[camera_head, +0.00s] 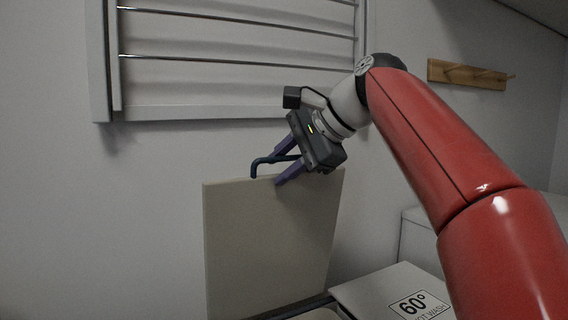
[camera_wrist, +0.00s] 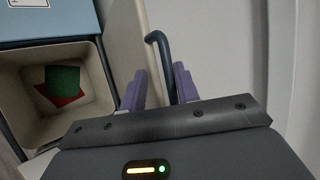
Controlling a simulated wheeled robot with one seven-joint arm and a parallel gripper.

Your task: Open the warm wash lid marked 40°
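A beige lid (camera_head: 265,245) stands raised, close to upright, against the wall side in the head view; no 40° mark shows on the visible face. Its dark blue bar handle (camera_head: 262,162) is at the top edge. My gripper (camera_head: 277,169) is at that edge, with its purple fingers apart on either side of the handle. In the wrist view the handle (camera_wrist: 158,40) runs down between the fingers (camera_wrist: 159,72), with a gap at the left finger. The bin (camera_wrist: 30,130) beside the lid is uncovered, with green cloth (camera_wrist: 62,78) and red cloth (camera_wrist: 70,99) inside.
A lid marked 60° (camera_head: 385,285) lies flat at lower right. A wall drying rack (camera_head: 200,113) hangs above the raised lid. A wooden peg rail (camera_head: 455,73) is on the wall at right. A light blue surface (camera_wrist: 50,24) borders the open bin.

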